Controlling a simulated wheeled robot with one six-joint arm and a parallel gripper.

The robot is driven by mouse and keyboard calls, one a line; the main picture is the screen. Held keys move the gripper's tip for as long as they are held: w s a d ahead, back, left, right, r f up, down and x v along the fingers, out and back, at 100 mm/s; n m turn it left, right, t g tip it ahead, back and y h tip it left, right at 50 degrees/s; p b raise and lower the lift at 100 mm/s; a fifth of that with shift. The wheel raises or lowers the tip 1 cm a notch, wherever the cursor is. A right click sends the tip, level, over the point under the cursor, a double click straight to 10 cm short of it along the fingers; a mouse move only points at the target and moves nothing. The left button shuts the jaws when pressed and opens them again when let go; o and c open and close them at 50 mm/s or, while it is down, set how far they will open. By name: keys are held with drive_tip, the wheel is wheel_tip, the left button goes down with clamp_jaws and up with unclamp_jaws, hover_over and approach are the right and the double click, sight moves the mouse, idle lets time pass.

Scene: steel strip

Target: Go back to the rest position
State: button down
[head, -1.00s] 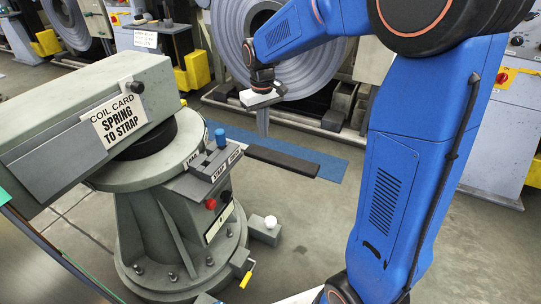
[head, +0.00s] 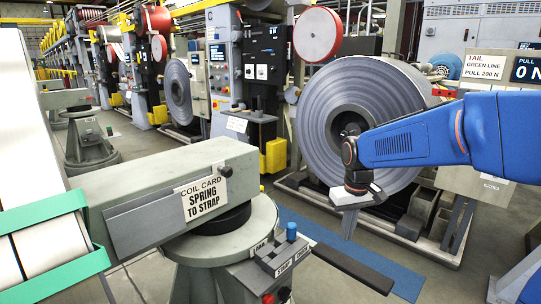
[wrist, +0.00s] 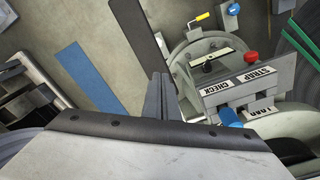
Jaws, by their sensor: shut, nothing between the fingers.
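My gripper (head: 348,236) hangs below my blue arm in the head view, in front of the large grey steel coil (head: 312,125). Its narrow grey fingers point down and are together, with nothing between them. The wrist view also shows the closed fingers (wrist: 161,97) over the floor, left of the pedestal's switch box. The pale wrist plate fills the bottom of that view.
A grey pedestal arm with a "COIL CARD SPRING TO STRAP" card (head: 205,198) stands left of my gripper. Its switch box (head: 282,262) carries a blue knob (head: 291,231). A blue floor strip (head: 408,283) and dark bar (head: 352,270) lie below. Machines line the back.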

drive_tip(key=s+d+m+t, duration=0.1)
drive_tip(key=s+d+t, duration=0.1)
drive_tip(key=s, duration=1.1)
drive_tip(key=s+d+r+m+t, duration=0.1)
drive_tip(key=s+d+t, duration=0.1)
drive_tip(key=s, duration=1)
drive_tip(key=shift+s+d+m, duration=0.3)
drive_tip(key=shift+s+d, duration=0.1)
drive_tip(key=shift+d, duration=0.25)
